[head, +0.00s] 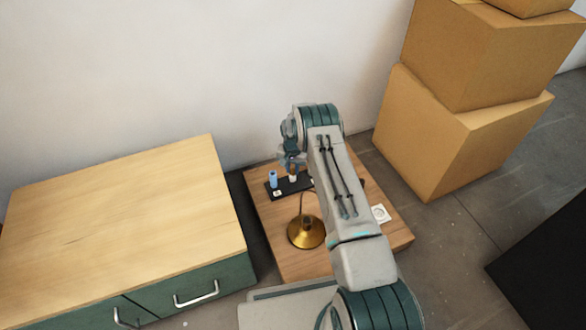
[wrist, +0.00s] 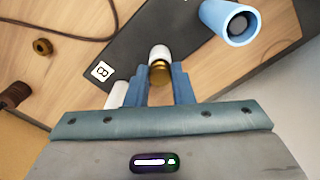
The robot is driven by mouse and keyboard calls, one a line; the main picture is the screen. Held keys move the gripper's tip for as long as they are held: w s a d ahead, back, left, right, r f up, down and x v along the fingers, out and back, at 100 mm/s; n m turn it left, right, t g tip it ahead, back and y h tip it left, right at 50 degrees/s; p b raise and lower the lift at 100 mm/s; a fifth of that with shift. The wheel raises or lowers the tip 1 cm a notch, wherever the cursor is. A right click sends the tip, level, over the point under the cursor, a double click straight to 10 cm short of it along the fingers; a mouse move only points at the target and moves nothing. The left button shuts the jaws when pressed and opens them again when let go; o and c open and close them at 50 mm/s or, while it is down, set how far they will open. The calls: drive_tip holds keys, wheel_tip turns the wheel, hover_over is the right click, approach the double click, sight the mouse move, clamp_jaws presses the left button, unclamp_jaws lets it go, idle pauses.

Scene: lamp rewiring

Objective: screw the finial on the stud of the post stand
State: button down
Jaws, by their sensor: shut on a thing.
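My gripper (wrist: 161,80) is shut on a small gold-brass piece, which looks like the finial (wrist: 158,74). A white, round-topped post (wrist: 159,52), probably the post stand, shows right beyond the brass piece, in line with it. I cannot tell whether the two touch or are threaded together, and no stud can be seen. In the head view my gripper (head: 291,161) is above the black plate (head: 284,189), beside a blue cylinder (head: 273,178). In the wrist view the blue cylinder (wrist: 230,22) is hollow and stands to the right of the white post.
A brass lamp base (head: 306,232) with a cord stands on the low wooden table (head: 290,262). A white card (head: 380,213) lies at right. A brown ring (wrist: 42,47) and dark cylinder (wrist: 14,94) lie left in the wrist view. Cabinet (head: 130,220) left, boxes (head: 460,130) right.

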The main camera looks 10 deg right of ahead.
drive_tip(key=shift+f+b, duration=0.15)
drive_tip(key=shift+b, duration=0.25)
drive_tip(key=c, duration=2.2)
unclamp_jaws()
drive_tip(key=c, duration=2.2)
unclamp_jaws()
drive_tip(key=shift+f+m+b, duration=0.1)
drive_tip(key=shift+m+b, duration=0.2)
drive_tip(key=shift+m, duration=0.2)
drive_tip(key=c, duration=2.2)
unclamp_jaws()
drive_tip(key=m+b, duration=0.1)
drive_tip(key=m, duration=0.3)
drive_tip(key=c, duration=2.2)
unclamp_jaws()
drive_tip(key=shift+m, duration=1.5)
drive_tip(key=c, duration=2.2)
unclamp_jaws()
drive_tip(key=c, duration=2.2)
unclamp_jaws()
drive_tip(key=shift+m, duration=1)
drive_tip(key=c, duration=2.2)
unclamp_jaws()
drive_tip(key=m, duration=0.5)
drive_tip(key=shift+m, duration=0.4)
drive_tip(key=c, duration=2.2)
unclamp_jaws()
